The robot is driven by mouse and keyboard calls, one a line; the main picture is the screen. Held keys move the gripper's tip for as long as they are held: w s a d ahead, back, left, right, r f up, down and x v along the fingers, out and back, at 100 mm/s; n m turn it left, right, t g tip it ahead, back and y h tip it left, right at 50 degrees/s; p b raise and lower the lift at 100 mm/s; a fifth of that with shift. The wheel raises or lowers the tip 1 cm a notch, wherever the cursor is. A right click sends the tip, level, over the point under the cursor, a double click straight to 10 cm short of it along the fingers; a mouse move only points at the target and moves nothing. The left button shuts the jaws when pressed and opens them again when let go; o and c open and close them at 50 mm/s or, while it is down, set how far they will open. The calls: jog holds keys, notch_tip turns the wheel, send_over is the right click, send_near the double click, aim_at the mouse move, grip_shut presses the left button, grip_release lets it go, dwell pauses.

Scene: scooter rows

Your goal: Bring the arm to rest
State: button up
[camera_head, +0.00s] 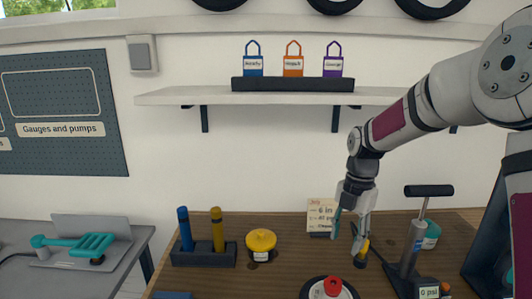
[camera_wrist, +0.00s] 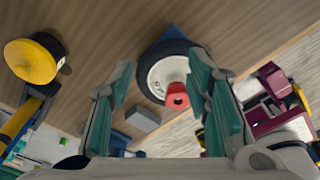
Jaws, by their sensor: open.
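My gripper (camera_head: 348,232) hangs from my arm above the wooden bench (camera_head: 290,225), at the right of the middle in the head view. Its fingers point down. In the wrist view my gripper (camera_wrist: 163,78) has its two teal fingers spread apart, with nothing held between them. A small wheel with a red cap (camera_wrist: 176,96) lies beyond the fingers in that view. The red cap (camera_head: 333,286) also shows at the bottom edge of the head view, nearer the camera than my gripper.
A yellow-lidded jar (camera_head: 261,240) and a holder (camera_head: 203,254) with blue and yellow handles stand to the left. A card (camera_head: 321,214) stands behind my gripper. A pump (camera_head: 412,245) stands close on its right. A shelf (camera_head: 190,96) with three tags hangs above.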

jog(key=s+r+m+t+h, duration=0.2)
jog(key=s+r+m+t, duration=0.1)
jog(key=s+r+m, duration=1.05)
jog(key=s+m+t+y, duration=0.1)
jog(key=s+m+t, duration=0.2)
jog(key=s+m, duration=1)
jog(key=shift+s+a, duration=0.3)
jog(key=shift+s, duration=0.9)
